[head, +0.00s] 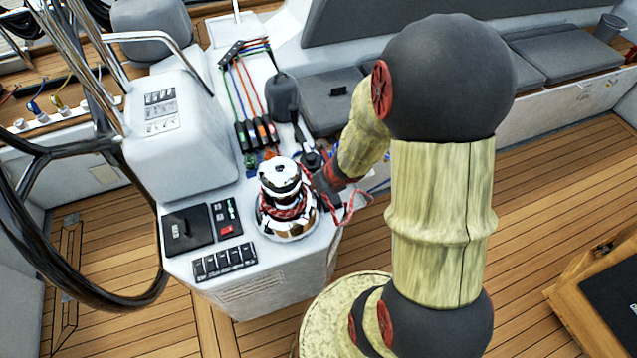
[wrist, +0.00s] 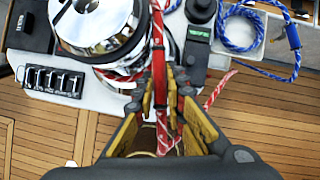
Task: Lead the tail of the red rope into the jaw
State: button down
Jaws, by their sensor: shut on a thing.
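The chrome winch (head: 284,222) stands on the white console, with red rope (head: 285,209) wrapped around its drum. Its jaw seems to be the ring under the cap (head: 279,177); its slot is too small to make out. My gripper (head: 328,188) is just right of the winch, partly hidden by its own wrist. In the wrist view my gripper (wrist: 161,92) is shut on the red rope (wrist: 158,50), which runs up between the fingers beside the winch (wrist: 100,28). The rope's tail (wrist: 219,90) hangs out to the right of the fingers. I cannot see rope in the jaw.
Several clutches (head: 256,133) with coloured ropes stand behind the winch. A blue rope coil (wrist: 238,30) lies nearby. A switch panel (head: 225,262) is at the console's front, and the black steering wheel (head: 70,290) is at left. The wooden deck (head: 545,180) at right is largely open.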

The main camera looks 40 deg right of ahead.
jog(key=shift+s+a+m+h+b, duration=0.45)
jog(key=shift+a+m, duration=0.15)
jog(key=shift+m, duration=0.1)
jog(key=shift+s+a+m+h+b, duration=0.2)
jog(key=shift+a+m+h+b, duration=0.05)
jog(key=shift+a+m+b, duration=0.35)
jog(key=shift+s+a+m+h+b, duration=0.15)
jog(key=shift+a+m+h+b, duration=0.05)
jog(key=shift+a+m+b, duration=0.35)
jog(key=c, duration=1.7)
grip_release()
jog(key=shift+c, duration=0.2)
jog(key=shift+o, duration=1.3)
